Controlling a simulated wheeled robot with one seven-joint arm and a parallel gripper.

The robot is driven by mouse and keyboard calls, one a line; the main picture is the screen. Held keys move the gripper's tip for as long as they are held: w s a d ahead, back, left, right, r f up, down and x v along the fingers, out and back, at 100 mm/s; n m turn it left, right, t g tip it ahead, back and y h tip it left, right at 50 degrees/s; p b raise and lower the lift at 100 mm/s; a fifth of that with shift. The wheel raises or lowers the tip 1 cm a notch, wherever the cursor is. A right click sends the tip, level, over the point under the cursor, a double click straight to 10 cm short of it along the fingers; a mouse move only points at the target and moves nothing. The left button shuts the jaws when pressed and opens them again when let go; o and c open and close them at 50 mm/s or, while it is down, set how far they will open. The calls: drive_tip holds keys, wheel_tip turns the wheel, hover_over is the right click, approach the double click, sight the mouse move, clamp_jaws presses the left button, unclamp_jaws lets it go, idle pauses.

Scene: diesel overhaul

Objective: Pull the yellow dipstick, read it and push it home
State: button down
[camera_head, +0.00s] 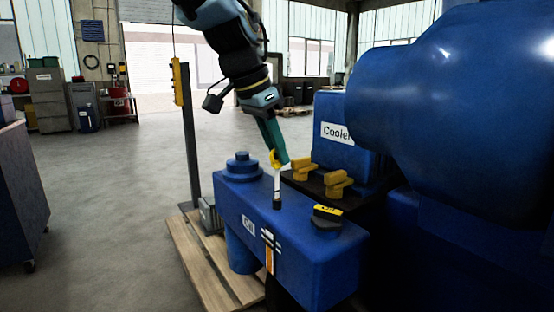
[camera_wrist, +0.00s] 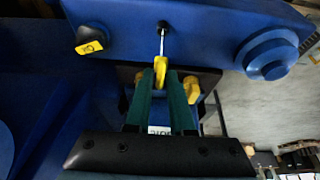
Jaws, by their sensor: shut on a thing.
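The yellow dipstick (camera_head: 275,159) stands in a dark tube on top of the blue oil housing (camera_head: 300,255), with a pale length of stem (camera_head: 277,185) showing between its yellow handle and the dark collar. My gripper (camera_head: 279,158) is shut on the yellow handle from above. In the wrist view, the green fingers of my gripper (camera_wrist: 168,75) close on the yellow handle (camera_wrist: 160,70), and the stem (camera_wrist: 162,43) runs to the dark hole in the blue surface. How deep the stem sits inside is hidden.
A black and yellow oil cap (camera_head: 327,216) sits on the housing to the right. Two yellow valve handles (camera_head: 337,184) stand behind it, near the blue cooler (camera_head: 345,150). A large blue engine body fills the right. A wooden pallet (camera_head: 198,262) lies below; open floor lies left.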

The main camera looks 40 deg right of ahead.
wheel_tip(320, 180, up, 4)
drive_tip(key=shift+r+p, duration=0.1)
drive_tip(key=shift+p, duration=0.65)
drive_tip(key=c, duration=0.8)
unclamp_jaws()
drive_tip(key=b+v, duration=0.1)
drive_tip(key=v, duration=0.9)
drive_tip(key=shift+a+r, duration=0.2)
drive_tip(key=shift+r, duration=0.05)
